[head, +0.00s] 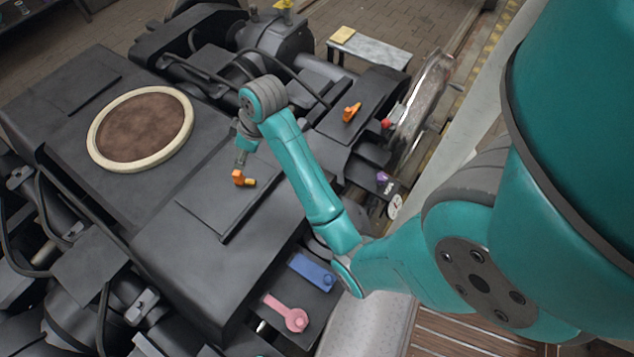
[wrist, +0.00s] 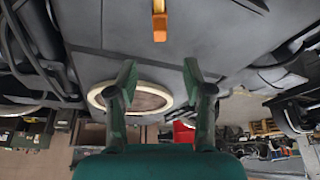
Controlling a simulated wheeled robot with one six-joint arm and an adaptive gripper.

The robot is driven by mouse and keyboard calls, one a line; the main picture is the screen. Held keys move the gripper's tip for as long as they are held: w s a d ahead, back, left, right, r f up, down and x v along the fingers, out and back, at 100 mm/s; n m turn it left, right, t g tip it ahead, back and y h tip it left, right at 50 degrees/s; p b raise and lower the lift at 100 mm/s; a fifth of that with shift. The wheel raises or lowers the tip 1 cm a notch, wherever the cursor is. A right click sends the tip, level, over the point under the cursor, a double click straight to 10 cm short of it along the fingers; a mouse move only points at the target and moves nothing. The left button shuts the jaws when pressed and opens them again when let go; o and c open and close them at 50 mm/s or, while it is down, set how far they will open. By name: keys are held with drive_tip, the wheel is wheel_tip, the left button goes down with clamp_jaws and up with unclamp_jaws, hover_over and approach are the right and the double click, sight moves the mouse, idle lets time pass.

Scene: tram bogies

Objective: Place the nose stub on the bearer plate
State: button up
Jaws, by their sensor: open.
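A small orange piece with a short side stub (head: 243,179), likely the nose stub, is on a thin raised dark plate (head: 214,208) on top of the bogie frame. This plate may be the bearer plate; I cannot tell for sure. My gripper (head: 240,162) points down just above the orange piece. In the wrist view my gripper (wrist: 160,72) has its two fingers wide apart with nothing between them. An orange piece (wrist: 160,20) shows there beyond the fingertips, near the top edge, lined up with the gap. Another orange piece (head: 351,111) lies on a dark surface farther right.
A pink lever-shaped piece (head: 287,313) and a blue one (head: 313,272) lie on a lower ledge. A purple piece (head: 382,177) is near a round gauge (head: 395,206). A cream ring (head: 96,150) is left on the frame. A wheel (head: 425,95) stands at right.

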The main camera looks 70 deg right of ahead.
drive_tip(key=s+a+f, duration=0.1)
drive_tip(key=a+f, duration=0.1)
drive_tip(key=s+a+f+m+t, duration=0.1)
drive_tip(key=a+f, duration=0.2)
drive_tip(key=s+a+f+t, duration=0.1)
drive_tip(key=s+a+f, duration=0.1)
drive_tip(key=f, duration=0.1)
drive_tip(key=shift+a+f+h, duration=0.1)
drive_tip(key=shift+a+h, duration=0.1)
drive_tip(key=shift+h, duration=0.2)
drive_tip(key=s+a, duration=0.2)
drive_tip(key=s+a+f+t, duration=0.1)
drive_tip(key=s, duration=0.2)
drive_tip(key=s+a+f+m+t+h, duration=0.1)
drive_tip(key=s+a, duration=0.1)
drive_tip(key=shift+s+a+f, duration=0.25)
drive_tip(key=shift+s+a, duration=0.05)
drive_tip(key=s+a+r+t, duration=0.3)
drive_tip(key=s+r, duration=0.4)
drive_tip(key=s, duration=0.3)
drive_tip(key=s+a+r+t+y, duration=0.1)
drive_tip(key=s+a+r+t, duration=0.2)
drive_tip(key=s+r, duration=0.4)
drive_tip(key=v, duration=0.3)
drive_tip(key=shift+s+a, duration=0.35)
drive_tip(key=shift+a, duration=0.05)
drive_tip(key=shift+d+f, duration=0.1)
